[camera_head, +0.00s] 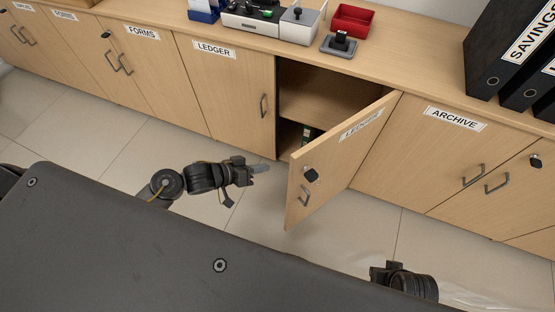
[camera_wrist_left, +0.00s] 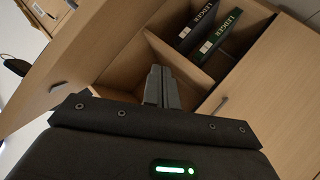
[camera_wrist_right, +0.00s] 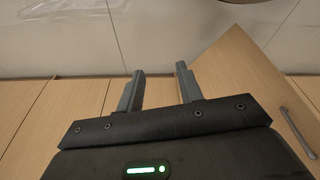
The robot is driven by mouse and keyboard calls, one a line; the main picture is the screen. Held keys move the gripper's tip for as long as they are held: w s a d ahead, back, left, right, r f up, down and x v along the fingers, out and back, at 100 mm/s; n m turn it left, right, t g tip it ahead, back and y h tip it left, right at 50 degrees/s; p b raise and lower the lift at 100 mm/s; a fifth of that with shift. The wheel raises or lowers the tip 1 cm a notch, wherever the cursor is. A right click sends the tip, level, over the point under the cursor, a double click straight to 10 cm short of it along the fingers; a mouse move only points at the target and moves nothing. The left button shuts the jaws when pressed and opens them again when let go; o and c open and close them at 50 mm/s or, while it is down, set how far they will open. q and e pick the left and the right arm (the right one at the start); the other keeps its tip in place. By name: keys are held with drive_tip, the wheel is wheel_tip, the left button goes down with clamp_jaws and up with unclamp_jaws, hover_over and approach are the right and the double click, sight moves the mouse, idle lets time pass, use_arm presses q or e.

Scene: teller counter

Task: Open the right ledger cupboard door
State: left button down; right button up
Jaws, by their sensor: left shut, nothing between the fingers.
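The right ledger cupboard door (camera_head: 338,160) stands swung out from the cabinet, hinged on its right side, with a black lock and a grey handle (camera_head: 304,195) on its face. Behind it the cupboard's inside (camera_head: 318,97) shows a shelf. My left gripper (camera_head: 262,169) is shut and empty, in front of the opening, just left of the door's free edge and apart from it in the head view. In the left wrist view its fingers (camera_wrist_left: 161,88) are together, pointing at the compartment. My right gripper (camera_wrist_right: 158,88) is open and empty, low at the right in the head view.
The left ledger door (camera_head: 225,85) is closed. Ledger binders (camera_wrist_left: 218,32) stand inside the cupboard. The archive doors (camera_head: 440,150) at right are closed. The countertop holds a red tray (camera_head: 353,20) and black binders (camera_head: 500,60).

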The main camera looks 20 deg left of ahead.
use_arm(q)
drive_tip(key=s+a+r+n+g+h, duration=0.1)
drive_tip(key=a+r+n+g+h, duration=0.15)
drive_tip(key=r+h, duration=0.25)
drive_tip(key=s+a+r+n+g+h, duration=0.1)
drive_tip(key=a+r+n+g+h, duration=0.1)
drive_tip(key=a+r+g+h, duration=0.3)
drive_tip(key=d+t+y+p, duration=0.1)
drive_tip(key=d, duration=1.3)
drive_tip(key=shift+s+r+m, duration=0.35)
drive_tip(key=shift+r, duration=0.1)
use_arm(e)
drive_tip(key=x, duration=0.3)
drive_tip(key=shift+s+f, duration=0.3)
use_arm(q)
drive_tip(key=shift+d, duration=0.15)
use_arm(e)
drive_tip(key=shift+s, duration=0.1)
